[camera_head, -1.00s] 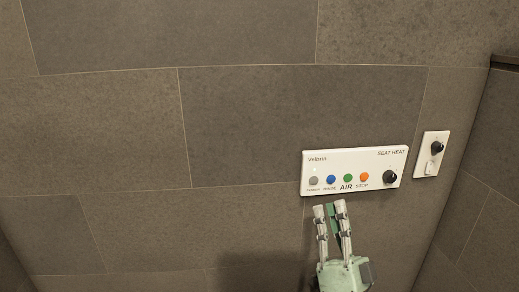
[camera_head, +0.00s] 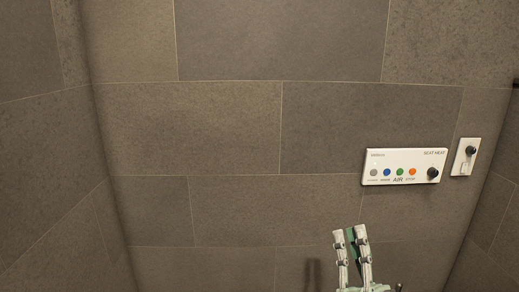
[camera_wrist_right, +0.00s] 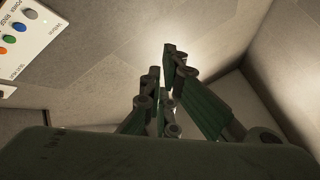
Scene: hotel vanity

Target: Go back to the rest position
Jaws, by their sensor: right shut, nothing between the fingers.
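My right gripper (camera_head: 349,233) is at the lower right of the head view, below and to the left of the white control panel, apart from it. Its two fingers are close together and hold nothing. In the right wrist view the fingers (camera_wrist_right: 163,62) point away past the panel, with nothing between them. My left gripper does not show in either view.
The white control panel (camera_head: 405,180), with several coloured buttons and a black knob, is fixed to the grey tiled wall (camera_head: 200,130). A small white plate with a knob (camera_head: 459,165) is right of it. Side walls close in at left and right.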

